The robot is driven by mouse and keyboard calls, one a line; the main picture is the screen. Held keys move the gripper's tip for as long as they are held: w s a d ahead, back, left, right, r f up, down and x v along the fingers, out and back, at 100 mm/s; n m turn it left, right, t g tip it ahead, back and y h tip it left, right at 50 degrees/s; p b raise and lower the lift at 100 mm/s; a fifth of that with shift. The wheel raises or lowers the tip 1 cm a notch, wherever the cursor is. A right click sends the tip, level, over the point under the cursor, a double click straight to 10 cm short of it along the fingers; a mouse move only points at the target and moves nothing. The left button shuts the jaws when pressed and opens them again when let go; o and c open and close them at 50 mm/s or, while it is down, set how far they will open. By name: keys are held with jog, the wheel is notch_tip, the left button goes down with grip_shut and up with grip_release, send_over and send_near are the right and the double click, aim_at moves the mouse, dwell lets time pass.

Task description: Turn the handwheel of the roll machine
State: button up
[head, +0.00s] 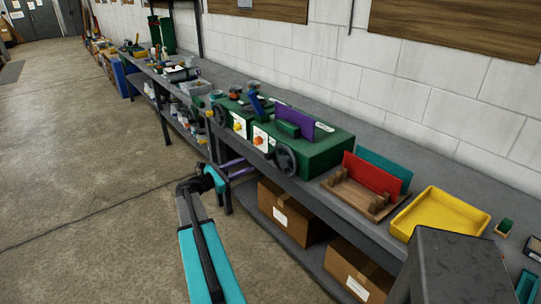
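Two green machines stand side by side on the long grey bench. The nearer machine (318,154) has an upright purple plate, a white panel with an orange knob, and a dark spoked handwheel (286,160) on its front. The farther one carries a yellow knob (238,125) and a similar dark handwheel (221,114). I cannot tell which is the roll machine. My gripper (240,170) is in front of the bench, lower and left of the nearer handwheel, apart from both wheels. Its fingers are small and unclear in this view.
Right of the machines are a wooden rack (362,195) with red and teal plates and a yellow tray (440,213). Cardboard boxes (290,215) sit on the lower shelf. A dark grey block stands at the near right. The concrete floor at left is clear.

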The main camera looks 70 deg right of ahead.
aim_at(266, 157)
dwell(0.3)
jog(key=p+x, duration=0.4)
jog(key=x, duration=0.9)
jog(key=shift+s+d+p, duration=0.15)
jog(key=shift+d+p, duration=0.15)
grip_shut()
